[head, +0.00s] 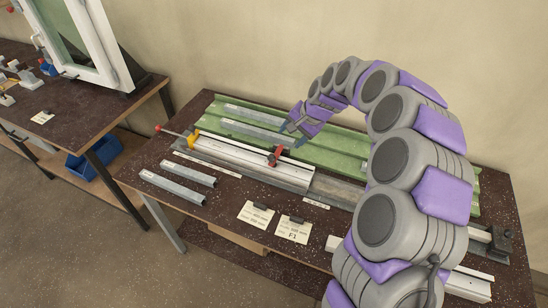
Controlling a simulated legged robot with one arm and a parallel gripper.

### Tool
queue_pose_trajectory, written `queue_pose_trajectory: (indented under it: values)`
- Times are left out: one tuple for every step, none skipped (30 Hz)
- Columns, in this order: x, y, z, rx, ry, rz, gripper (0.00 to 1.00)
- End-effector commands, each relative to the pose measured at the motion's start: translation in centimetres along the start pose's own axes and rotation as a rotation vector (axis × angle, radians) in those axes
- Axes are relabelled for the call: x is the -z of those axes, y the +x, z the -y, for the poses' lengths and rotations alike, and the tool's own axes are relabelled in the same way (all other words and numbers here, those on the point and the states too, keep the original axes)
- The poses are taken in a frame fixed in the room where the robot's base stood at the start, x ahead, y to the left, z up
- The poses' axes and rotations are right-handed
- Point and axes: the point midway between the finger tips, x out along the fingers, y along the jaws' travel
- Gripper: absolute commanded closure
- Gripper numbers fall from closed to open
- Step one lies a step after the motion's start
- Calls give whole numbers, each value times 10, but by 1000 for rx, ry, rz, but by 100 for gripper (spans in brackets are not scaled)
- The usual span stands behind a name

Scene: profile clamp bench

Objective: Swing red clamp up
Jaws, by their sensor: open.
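The red clamp (277,155) sits across the white profile (235,154) near the middle of the bench. It is small, with a dark part beside it, and I cannot make out the angle of its lever. My gripper (291,134) is just behind and above the clamp in the picture, its bluish fingers pointing down and left. It is open and empty. I cannot tell whether the fingers touch anything.
A yellow block (193,136) with a red-knobbed rod (170,131) stands at the profile's left end. A green tray (335,150) lies behind. Loose grey profiles (178,186) and paper cards (255,214) lie in front. A black clamp (499,240) stands at the right.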

Motion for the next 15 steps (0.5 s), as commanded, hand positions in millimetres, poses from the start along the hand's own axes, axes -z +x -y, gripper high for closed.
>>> queue_pose_trajectory:
  values:
    - [0, 6, -1, 0, 0, 2, 40]
    - [0, 10, -1, 0, 0, 2, 40]
    - [-1, 16, 0, -1, -1, 2, 40]
    - [-1, 22, 0, -2, -2, 2, 40]
    - [-2, 28, 0, -4, -2, 3, 40]
    - [-3, 37, 1, -6, -2, 4, 40]
    - [-3, 44, 1, -8, -3, 4, 40]
    - [-4, 51, 2, -9, -3, 5, 40]
    - [-4, 59, 2, -10, -4, 5, 40]
    - [-4, 65, 2, -9, -4, 3, 40]
    - [-4, 70, 3, -8, -5, 2, 40]
    - [-4, 78, 4, -8, -5, 1, 40]
    - [-5, 84, 4, -8, -6, 0, 40]
    - [-5, 90, 3, -8, -5, 0, 40]
    - [-5, 99, 3, -9, -4, 1, 40]
